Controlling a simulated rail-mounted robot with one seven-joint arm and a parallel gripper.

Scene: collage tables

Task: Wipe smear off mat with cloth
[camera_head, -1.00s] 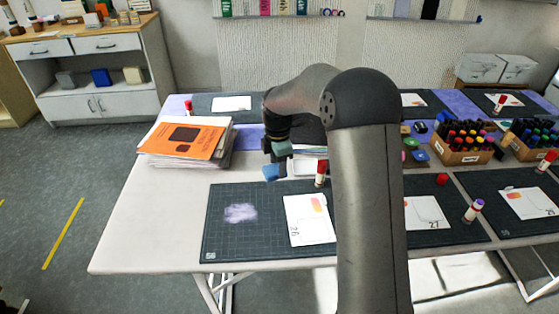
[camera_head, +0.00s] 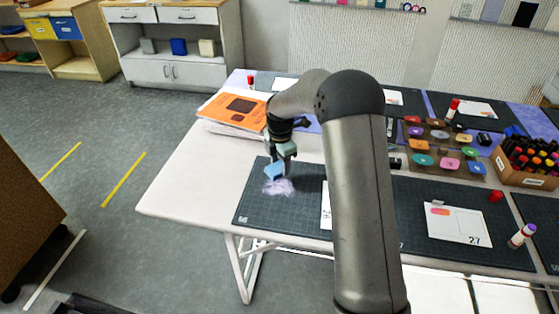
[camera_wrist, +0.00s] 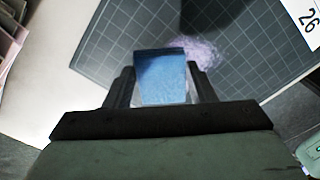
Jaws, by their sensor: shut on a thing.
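A pale purple smear (camera_head: 279,187) lies on the left part of the dark gridded mat (camera_head: 252,205). My gripper (camera_head: 279,160) is shut on a folded blue cloth (camera_head: 274,172). The cloth is over the mat, at the upper edge of the smear; I cannot tell whether it touches the mat. In the wrist view the cloth (camera_wrist: 163,78) sits between the two fingers, and the smear (camera_wrist: 203,50) shows just beyond it to the right. The cloth hides part of the mat there.
A stack of papers with an orange cover (camera_head: 233,110) lies behind the mat. A white card (camera_head: 326,208) lies on the mat right of the smear, partly behind my arm. Ink pads (camera_head: 422,160) and a marker box (camera_head: 524,172) stand farther right. The table's left end is clear.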

